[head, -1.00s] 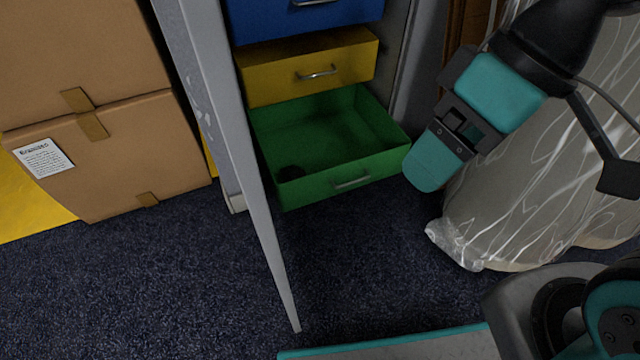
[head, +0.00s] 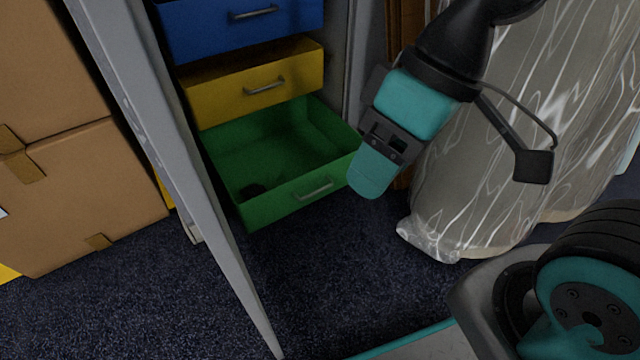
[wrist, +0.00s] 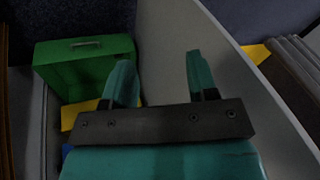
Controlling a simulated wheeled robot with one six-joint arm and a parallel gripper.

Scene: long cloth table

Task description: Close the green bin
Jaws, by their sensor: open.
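The green bin (head: 290,200) is the lowest drawer of a grey cabinet and is pulled far out, its inside showing. A small dark object (head: 252,190) lies in its front left part. A metal handle (head: 314,189) is on its front. My gripper (head: 370,178) is in front of the cabinet, just right of the bin's front in the head view, and does not appear to touch it. In the wrist view my gripper (wrist: 158,72) has its two fingers apart with nothing between them, and the green bin (wrist: 85,62) is to their left.
The yellow drawer (head: 255,80) and blue drawer (head: 240,22) above stick out less. The open grey cabinet door (head: 190,180) stands left of the bin. Cardboard boxes (head: 80,190) are further left. Plastic-wrapped goods (head: 480,190) stand at the right. Dark carpet (head: 330,270) in front is clear.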

